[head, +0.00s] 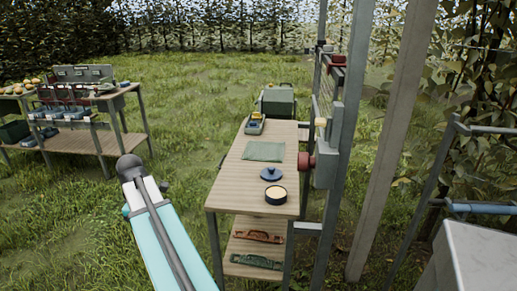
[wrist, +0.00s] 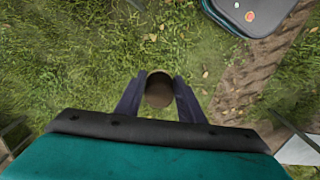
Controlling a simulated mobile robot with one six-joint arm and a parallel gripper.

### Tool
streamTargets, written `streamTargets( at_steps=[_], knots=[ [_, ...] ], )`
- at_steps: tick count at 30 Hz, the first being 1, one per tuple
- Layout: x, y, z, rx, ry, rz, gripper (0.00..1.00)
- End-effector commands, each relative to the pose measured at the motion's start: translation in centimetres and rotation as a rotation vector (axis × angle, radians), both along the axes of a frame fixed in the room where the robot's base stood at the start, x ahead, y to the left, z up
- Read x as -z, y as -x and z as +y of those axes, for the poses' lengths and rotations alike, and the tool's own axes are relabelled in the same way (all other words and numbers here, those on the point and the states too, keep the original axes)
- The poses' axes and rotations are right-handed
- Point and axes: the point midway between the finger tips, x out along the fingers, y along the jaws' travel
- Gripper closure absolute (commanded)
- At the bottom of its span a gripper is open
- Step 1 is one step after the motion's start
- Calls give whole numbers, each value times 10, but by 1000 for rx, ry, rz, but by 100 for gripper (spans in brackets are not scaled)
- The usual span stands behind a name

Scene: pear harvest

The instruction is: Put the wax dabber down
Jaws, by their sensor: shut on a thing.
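My gripper (wrist: 159,90) shows in the wrist view, its two dark fingers closed on the sides of a round brownish thing, which I take to be the wax dabber (wrist: 159,88). I see that thing end-on, with grass below it; its full length is hidden. In the head view my arm reaches up at the lower left, to the left of the wooden bench, and I cannot make out the gripper or the dabber there. On the bench (head: 232,179) stand an open dark tin (head: 276,195) of pale wax, a blue lid (head: 271,174) and a green cloth (head: 264,151).
A small device with a yellow top (head: 255,123) sits at the bench's far end. A lower shelf holds tools (head: 258,237). Another bench (head: 90,145) stands at left, with grass between.

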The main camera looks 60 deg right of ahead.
Motion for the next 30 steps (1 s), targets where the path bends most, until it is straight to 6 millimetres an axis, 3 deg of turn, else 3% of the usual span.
streamTargets(
  at_steps=[3, 15, 30],
  knots=[
    [-13, 24, -27, 82, 0, 0, 86],
    [-40, 104, -104, 346, 0, 0, 86],
    [-75, 220, -173, 675, 0, 0, 86]
  ],
)
